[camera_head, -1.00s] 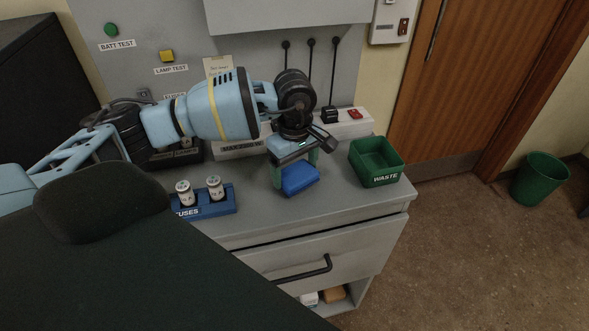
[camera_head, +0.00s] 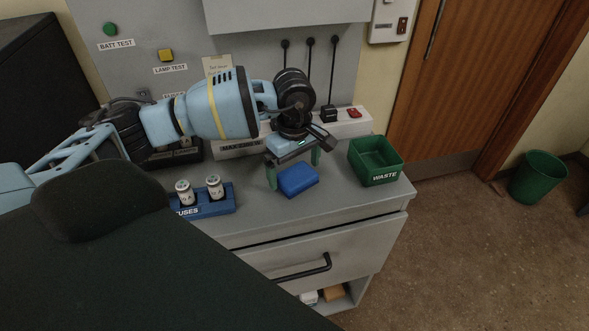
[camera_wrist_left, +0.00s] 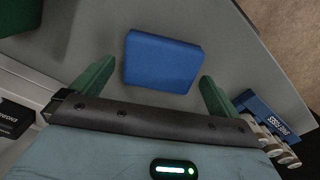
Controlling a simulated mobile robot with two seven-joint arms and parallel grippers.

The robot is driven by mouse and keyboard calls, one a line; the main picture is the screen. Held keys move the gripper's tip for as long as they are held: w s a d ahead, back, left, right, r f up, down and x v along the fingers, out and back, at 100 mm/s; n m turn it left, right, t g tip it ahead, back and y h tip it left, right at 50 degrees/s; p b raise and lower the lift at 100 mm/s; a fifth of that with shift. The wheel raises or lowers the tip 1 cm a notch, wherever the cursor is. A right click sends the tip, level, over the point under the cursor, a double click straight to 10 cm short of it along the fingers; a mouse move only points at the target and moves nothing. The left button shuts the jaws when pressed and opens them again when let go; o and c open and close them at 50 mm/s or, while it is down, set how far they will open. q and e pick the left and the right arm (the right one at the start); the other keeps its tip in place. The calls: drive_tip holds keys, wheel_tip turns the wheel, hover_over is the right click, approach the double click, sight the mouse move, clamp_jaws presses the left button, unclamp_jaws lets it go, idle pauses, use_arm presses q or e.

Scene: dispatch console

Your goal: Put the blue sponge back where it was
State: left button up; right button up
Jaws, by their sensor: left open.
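The blue sponge (camera_head: 298,180) lies flat on the grey counter, between the fuse tray and the waste bin. It also shows in the left wrist view (camera_wrist_left: 160,62), with bare counter around it. My left gripper (camera_head: 294,174) is open above and around the sponge, with a gap between each green finger and the sponge. In the left wrist view the fingers (camera_wrist_left: 155,88) stand wide apart on either side, and the sponge lies mostly beyond their tips. My right gripper is not in view.
A power strip (camera_head: 350,126) is at the back. Below the counter are a drawer handle (camera_head: 304,270) and an open shelf.

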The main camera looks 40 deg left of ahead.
sight(294, 173)
use_arm(q)
wheel_tip(294, 173, up, 11)
drive_tip(key=shift+r, duration=0.15)
idle(1.5)
